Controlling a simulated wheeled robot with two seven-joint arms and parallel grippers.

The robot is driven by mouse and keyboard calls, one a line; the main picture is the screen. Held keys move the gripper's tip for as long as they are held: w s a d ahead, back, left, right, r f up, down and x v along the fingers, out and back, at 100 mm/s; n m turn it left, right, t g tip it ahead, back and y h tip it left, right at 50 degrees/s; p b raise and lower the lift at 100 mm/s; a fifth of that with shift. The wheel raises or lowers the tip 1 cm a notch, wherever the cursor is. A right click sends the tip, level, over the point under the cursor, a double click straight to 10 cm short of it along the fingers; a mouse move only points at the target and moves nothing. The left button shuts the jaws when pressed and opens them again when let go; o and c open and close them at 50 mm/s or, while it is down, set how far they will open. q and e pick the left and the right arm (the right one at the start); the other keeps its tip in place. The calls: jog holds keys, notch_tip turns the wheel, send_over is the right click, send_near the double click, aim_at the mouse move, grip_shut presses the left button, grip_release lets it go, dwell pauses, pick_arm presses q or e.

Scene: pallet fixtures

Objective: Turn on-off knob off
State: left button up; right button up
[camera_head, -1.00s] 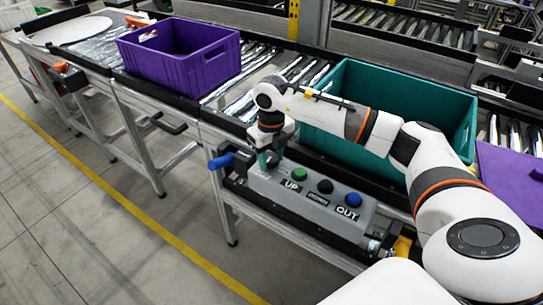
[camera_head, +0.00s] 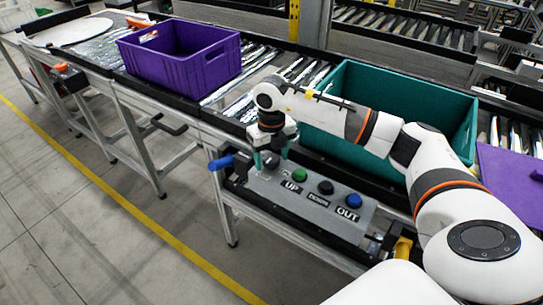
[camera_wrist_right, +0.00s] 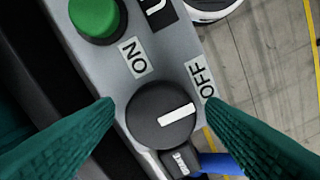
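The on-off knob (camera_wrist_right: 161,115) is a round black dial with a white bar, on the grey control box (camera_head: 318,207). In the right wrist view the white bar points toward the OFF label (camera_wrist_right: 201,79); the ON label (camera_wrist_right: 133,56) is on the other side. My right gripper (camera_wrist_right: 160,103) is open, with a green fingertip on either side of the knob and gaps still visible. In the head view my right gripper (camera_head: 270,160) stands over the box's left end. The knob itself is hard to make out there. My left gripper is not in view.
A green button (camera_head: 299,175), a black button (camera_head: 325,187) and a blue button (camera_head: 353,200) sit along the box. A blue handle (camera_head: 221,163) sticks out at its left. A teal crate (camera_head: 400,110) and a purple crate (camera_head: 185,55) stand on the conveyor behind.

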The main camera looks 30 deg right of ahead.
aim_at(272, 159)
notch_tip(272, 159, up, 12)
jog(key=b, duration=0.2)
dwell(0.5)
dwell(0.4)
